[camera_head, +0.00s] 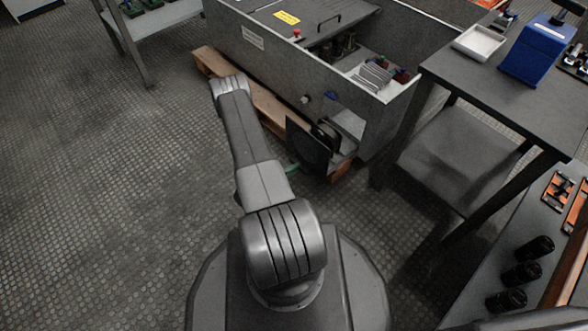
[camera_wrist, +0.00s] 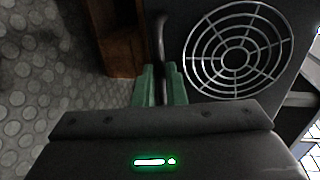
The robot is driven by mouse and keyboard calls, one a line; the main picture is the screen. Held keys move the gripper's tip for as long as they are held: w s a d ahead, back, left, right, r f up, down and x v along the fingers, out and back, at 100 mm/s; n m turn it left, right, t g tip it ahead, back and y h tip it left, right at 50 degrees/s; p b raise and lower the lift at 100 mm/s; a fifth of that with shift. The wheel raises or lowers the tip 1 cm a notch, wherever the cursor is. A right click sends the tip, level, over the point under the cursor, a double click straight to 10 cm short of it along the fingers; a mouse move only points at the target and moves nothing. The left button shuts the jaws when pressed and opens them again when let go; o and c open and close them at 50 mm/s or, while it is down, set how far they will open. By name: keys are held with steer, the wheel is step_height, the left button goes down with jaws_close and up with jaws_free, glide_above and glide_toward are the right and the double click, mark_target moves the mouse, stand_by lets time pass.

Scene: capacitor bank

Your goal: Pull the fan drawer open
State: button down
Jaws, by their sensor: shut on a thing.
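The fan drawer (camera_head: 306,147) stands out from the end of the grey cabinet, low down, with its dark front panel facing my arm. In the wrist view its front shows a round metal fan grille (camera_wrist: 238,50) and, left of it, a curved grey handle (camera_wrist: 159,36). My gripper (camera_wrist: 160,75) has green fingers closed around the lower part of this handle. In the head view only a bit of green of my gripper (camera_head: 292,168) shows beside the drawer front; my arm hides the rest.
The open-topped cabinet (camera_head: 262,50) rests on a wooden pallet (camera_head: 265,101). A dark table (camera_head: 500,80) with a white tray (camera_head: 479,42) and a blue box (camera_head: 536,50) stands close on the right. The textured floor on the left is free.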

steer(key=shift+a, duration=0.1)
stand_by(0.3)
steer(key=c, duration=1.5)
jaws_free()
